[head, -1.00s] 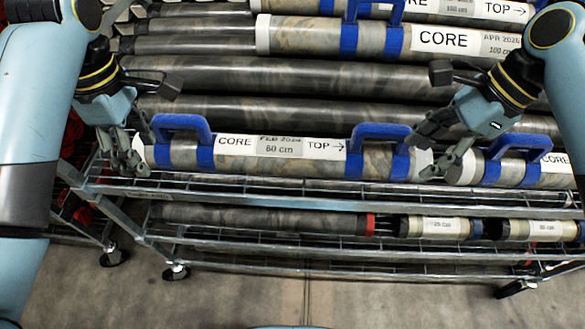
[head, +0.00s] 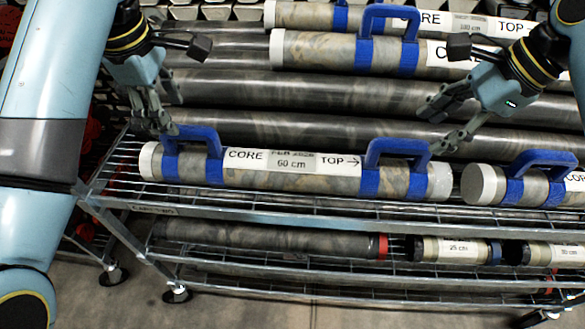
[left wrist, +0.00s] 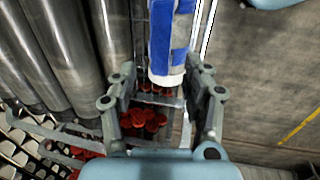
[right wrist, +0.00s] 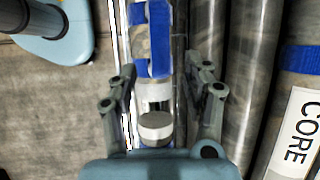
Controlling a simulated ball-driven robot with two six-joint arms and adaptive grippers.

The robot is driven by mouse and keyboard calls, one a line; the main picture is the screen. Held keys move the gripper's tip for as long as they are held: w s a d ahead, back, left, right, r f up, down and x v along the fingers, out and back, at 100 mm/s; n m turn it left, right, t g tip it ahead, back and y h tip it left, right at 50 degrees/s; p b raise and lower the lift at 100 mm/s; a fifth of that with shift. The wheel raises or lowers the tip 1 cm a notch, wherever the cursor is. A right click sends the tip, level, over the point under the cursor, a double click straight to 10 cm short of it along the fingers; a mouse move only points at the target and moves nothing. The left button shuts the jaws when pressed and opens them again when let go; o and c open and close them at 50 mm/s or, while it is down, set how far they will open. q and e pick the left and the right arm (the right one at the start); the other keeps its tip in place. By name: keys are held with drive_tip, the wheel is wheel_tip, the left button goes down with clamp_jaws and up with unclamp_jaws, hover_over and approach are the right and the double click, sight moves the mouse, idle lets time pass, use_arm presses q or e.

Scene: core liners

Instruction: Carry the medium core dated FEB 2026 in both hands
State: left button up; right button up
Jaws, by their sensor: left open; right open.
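The medium core (head: 300,182) lies level on the top shelf, with white end caps and two blue handles. Its label reads CORE, 60 cm and TOP; the small date line looks like FEB 2026 but is blurred. My left gripper (head: 160,122) is open, above and behind its left end. In the left wrist view the core's white end (left wrist: 166,80) shows between the open fingers. My right gripper (head: 438,126) is open, above and behind its right end. In the right wrist view the core (right wrist: 152,45) appears between the fingers. Neither gripper holds anything.
Another handled core (head: 485,186) lies just right, a small gap from the medium core. Long dark cores (head: 330,98) and a larger handled core (head: 315,50) lie behind. The wire shelf's front edge (head: 300,215) runs in front; smaller cores (head: 455,249) sit on the lower shelf.

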sight(179, 127)
use_arm(q)
drive_tip(key=f, duration=0.3)
drive_tip(key=w+f, duration=0.1)
drive_tip(key=f, duration=0.2)
drive_tip(key=shift+w+f, duration=0.15)
drive_tip(key=shift+f, duration=0.2)
use_arm(e)
drive_tip(key=x, duration=0.6)
drive_tip(key=shift+a+f, duration=0.2)
drive_tip(key=shift+f, duration=0.15)
use_arm(q)
drive_tip(key=shift+c, duration=0.3)
use_arm(e)
drive_tip(key=shift+c, duration=0.3)
use_arm(q)
clamp_jaws()
use_arm(e)
clamp_jaws()
